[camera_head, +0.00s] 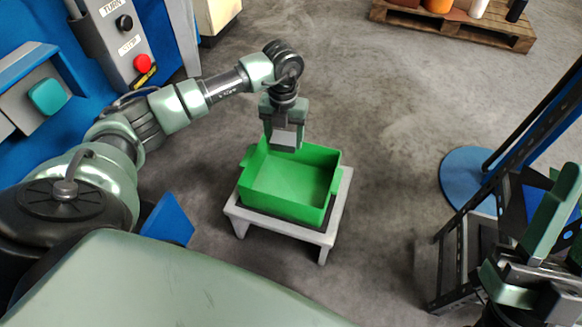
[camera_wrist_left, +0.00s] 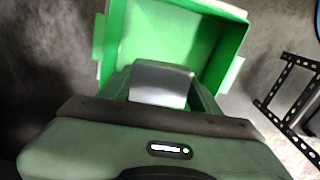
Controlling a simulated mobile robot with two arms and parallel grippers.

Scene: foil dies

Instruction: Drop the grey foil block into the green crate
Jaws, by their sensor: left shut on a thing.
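The grey foil block (camera_head: 286,138) is held between the fingers of my left gripper (camera_head: 284,134), above the back part of the green crate. The block also shows in the left wrist view (camera_wrist_left: 160,83), with the crate (camera_wrist_left: 117,40) behind it. The green crate (camera_head: 258,192) is open at the top, stands on a small pale stand and looks empty where its floor shows. Part of its back wall is hidden by the gripper and block. My right gripper (camera_head: 540,270) is at the lower right of the head view, and its finger state is unclear.
The pale stand (camera_head: 232,210) stands on open grey floor. A blue machine with a control panel (camera_head: 122,45) is at the upper left. A wooden pallet (camera_head: 480,30) with several items is at the top right. A dark perforated frame (camera_head: 447,265) and a blue round base (camera_head: 462,180) are at right.

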